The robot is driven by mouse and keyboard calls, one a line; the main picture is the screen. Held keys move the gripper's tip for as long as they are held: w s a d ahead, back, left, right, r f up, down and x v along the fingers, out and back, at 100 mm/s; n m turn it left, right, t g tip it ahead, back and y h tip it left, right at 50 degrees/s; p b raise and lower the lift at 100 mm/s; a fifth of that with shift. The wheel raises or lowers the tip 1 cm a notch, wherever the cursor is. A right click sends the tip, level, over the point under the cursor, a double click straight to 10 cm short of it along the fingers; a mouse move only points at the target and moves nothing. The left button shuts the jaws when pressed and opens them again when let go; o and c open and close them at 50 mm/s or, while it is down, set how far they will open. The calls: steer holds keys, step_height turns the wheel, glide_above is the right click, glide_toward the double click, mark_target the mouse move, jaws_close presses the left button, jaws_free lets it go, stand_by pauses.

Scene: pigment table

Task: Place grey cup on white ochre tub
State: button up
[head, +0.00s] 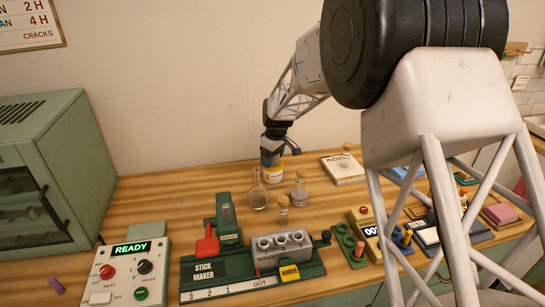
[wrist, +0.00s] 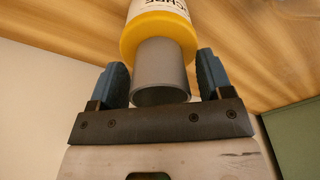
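The white ochre tub (head: 273,176) stands on the wooden table near the back wall, with a yellow-orange lid. In the wrist view its yellow lid (wrist: 158,28) and part of its lettering show. The grey cup (wrist: 162,70) is upright on the lid, its open rim toward the wrist camera. My gripper (wrist: 163,80) has one blue finger on each side of the cup, with narrow gaps visible, so it looks open. In the head view my gripper (head: 271,156) is right above the tub and hides most of the cup.
A glass flask (head: 258,198) stands just in front of the tub, with a corked bottle (head: 300,188) and a small jar (head: 283,208) nearby. A white INDIGO box (head: 343,170) lies to the right. The green stick maker (head: 212,272) stands in front.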

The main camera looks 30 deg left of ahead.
mark_target(278, 161)
steer(key=shift+r, duration=0.15)
steer(key=shift+d+r, duration=0.25)
steer(key=shift+r, duration=1.75)
steer(key=shift+d+r, duration=0.25)
steer(key=shift+r, duration=1.7)
steer(key=shift+d+r, duration=0.25)
steer(key=shift+r, duration=1.75)
steer(key=shift+d, duration=0.1)
steer(key=s+d+r+m, duration=0.3)
steer(key=d+r, duration=0.1)
steer(key=d, duration=0.9)
steer(key=s+d+r+m+t, duration=0.1)
steer(key=s+d+r+m, duration=0.25)
steer(key=d, duration=0.95)
steer(key=s+d+r+m, duration=0.25)
steer(key=d+r, duration=0.25)
steer(key=d, duration=0.8)
steer(key=s+d+f+m, duration=0.2)
steer(key=s+d+m, duration=0.1)
steer(key=s+d, duration=0.5)
steer(key=s+d+f+m+t+h, duration=0.1)
steer(key=s+d+f+m, duration=0.1)
steer(key=s+d, duration=0.6)
steer(key=s+d+f+m, duration=0.2)
steer(key=s+d, duration=0.6)
steer(key=s, duration=0.4)
steer(key=shift+s+d+f+m+t, duration=0.25)
steer(key=shift+d+f+m+t, duration=0.1)
steer(key=shift+m, duration=0.45)
